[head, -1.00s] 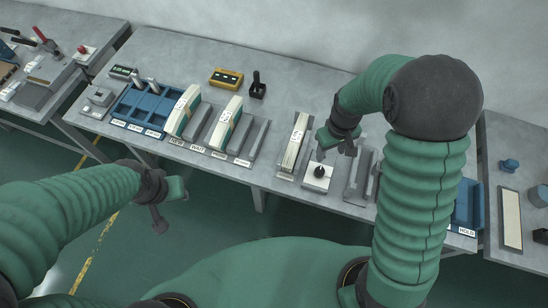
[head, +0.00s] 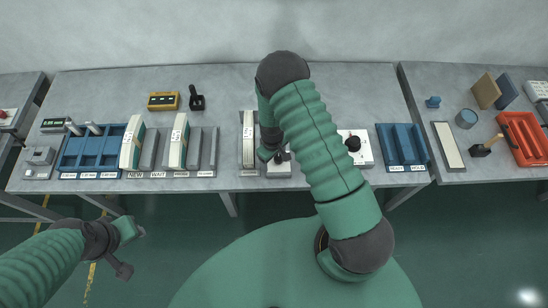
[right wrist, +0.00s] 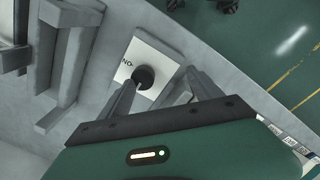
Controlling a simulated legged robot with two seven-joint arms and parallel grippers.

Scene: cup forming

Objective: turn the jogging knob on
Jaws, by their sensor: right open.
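In the head view my right gripper (head: 279,156) is over a small pale plate (head: 279,171) on the table, partly hiding it. In the right wrist view a round black knob (right wrist: 144,77) sits on a white plate (right wrist: 152,55) with dark lettering. The right gripper (right wrist: 162,78) is open, its two fingers pointing toward the knob from either side; I cannot tell whether they touch it. A second black knob (head: 353,144) on a white plate stands to the right of my right arm. My left gripper (head: 130,250) hangs in front of the table, empty; its jaw opening is unclear.
A slim white-topped block (head: 248,135) stands just left of the right gripper. A blue tray (head: 402,147) lies farther right. Blue compartments (head: 97,150), upright white-and-green blocks (head: 132,142) and a yellow box (head: 163,101) occupy the left. The back middle is bare.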

